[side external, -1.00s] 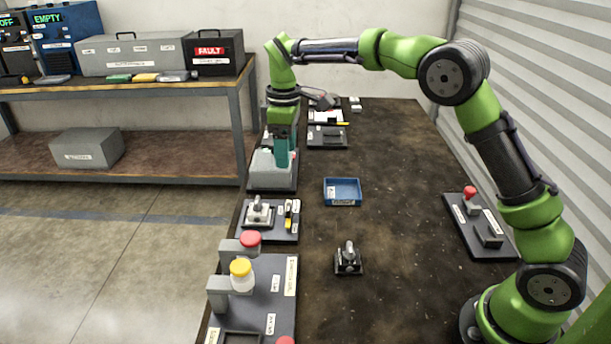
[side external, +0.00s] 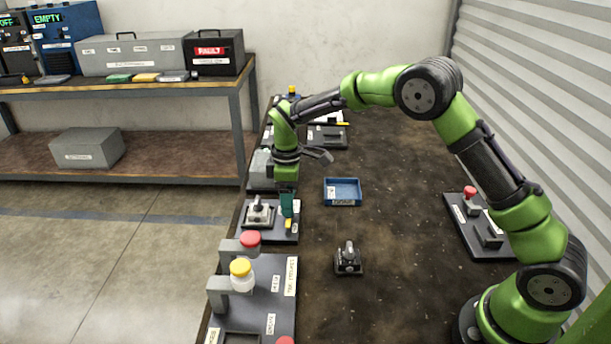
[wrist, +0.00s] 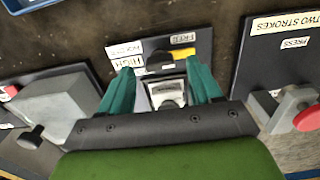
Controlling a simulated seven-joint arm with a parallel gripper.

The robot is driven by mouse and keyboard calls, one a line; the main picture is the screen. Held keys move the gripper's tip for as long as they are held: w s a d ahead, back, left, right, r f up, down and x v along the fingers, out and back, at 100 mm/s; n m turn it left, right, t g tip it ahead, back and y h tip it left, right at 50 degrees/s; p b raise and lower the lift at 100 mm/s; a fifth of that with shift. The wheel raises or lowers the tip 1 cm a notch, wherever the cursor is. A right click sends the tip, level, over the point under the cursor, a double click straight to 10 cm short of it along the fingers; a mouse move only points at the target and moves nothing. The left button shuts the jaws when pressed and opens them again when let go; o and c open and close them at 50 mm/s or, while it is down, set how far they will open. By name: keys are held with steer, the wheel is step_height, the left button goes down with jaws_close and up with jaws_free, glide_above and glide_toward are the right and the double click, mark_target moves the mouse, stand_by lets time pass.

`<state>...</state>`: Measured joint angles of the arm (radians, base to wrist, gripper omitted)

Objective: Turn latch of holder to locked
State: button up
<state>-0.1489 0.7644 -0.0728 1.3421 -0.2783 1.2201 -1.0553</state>
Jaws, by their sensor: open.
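My gripper (side external: 288,208) is open, its teal fingers pointing down over a dark board (side external: 252,234) with a pale grey fixture (side external: 259,212) and a yellow-and-black part (side external: 288,224). In the wrist view, the gap between my fingers (wrist: 162,80) frames the pale fixture's silver top (wrist: 168,92), with the yellow-and-black part (wrist: 166,60) just beyond it. The fingers appear empty. To the left in that view is a grey block (wrist: 58,108) with a black lever (wrist: 32,136). No label clearly names the holder or its latch, so I cannot tell which part is the latch.
A blue tray (side external: 343,202) and a small black metal fixture (side external: 348,262) stand right of the board. A red-button board (side external: 480,226) is at the right. The table between is mostly clear.

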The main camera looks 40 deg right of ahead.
steer(key=shift+f, duration=1.1)
steer(key=c, duration=1)
steer(key=shift+c, duration=0.2)
